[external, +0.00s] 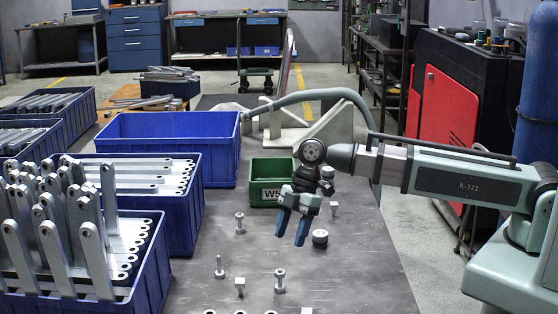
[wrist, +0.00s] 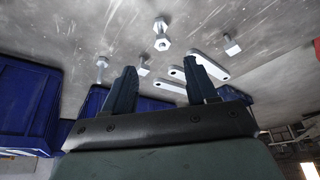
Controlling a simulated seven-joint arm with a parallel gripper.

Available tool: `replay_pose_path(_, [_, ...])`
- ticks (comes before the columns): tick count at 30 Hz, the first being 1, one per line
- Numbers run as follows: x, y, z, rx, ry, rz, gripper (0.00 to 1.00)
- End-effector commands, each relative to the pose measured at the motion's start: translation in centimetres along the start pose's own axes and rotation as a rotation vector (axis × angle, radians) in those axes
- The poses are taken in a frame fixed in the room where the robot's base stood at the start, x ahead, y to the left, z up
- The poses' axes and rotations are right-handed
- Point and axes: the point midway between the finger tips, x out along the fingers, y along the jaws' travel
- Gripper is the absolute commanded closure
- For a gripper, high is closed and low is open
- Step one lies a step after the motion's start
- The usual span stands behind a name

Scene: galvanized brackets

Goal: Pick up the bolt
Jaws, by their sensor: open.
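Several silver bolts are on the grey table in front of me. In the external view, one bolt with a nut (external: 280,281) is at the front middle, a thin bolt (external: 220,267) is left of it, and another bolt (external: 239,222) is farther back. Which one the task means, I cannot tell. My gripper (external: 290,236) hangs above the table behind the front bolts, fingers pointing down, open and empty. In the wrist view, my fingers (wrist: 160,66) are spread apart. A bolt with a nut (wrist: 161,34) shows beyond the gap between them, and another bolt (wrist: 102,68) is at left.
Short square-headed pieces (external: 239,286) (external: 334,209) and a dark round knob (external: 320,239) are on the table. A green bin (external: 272,190) stands behind my gripper. Blue crates (external: 187,215) of brackets fill the left. Flat brackets (wrist: 206,64) lie in the wrist view.

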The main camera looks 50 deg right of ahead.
Motion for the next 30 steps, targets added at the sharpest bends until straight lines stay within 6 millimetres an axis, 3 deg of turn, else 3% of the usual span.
replay_pose_path(13, [6.1,0.0,0.0,-0.003,-0.002,-0.002,0.43])
replay_pose_path(30, [9.3,-0.2,-0.2,-0.004,-0.001,-0.001,0.43])
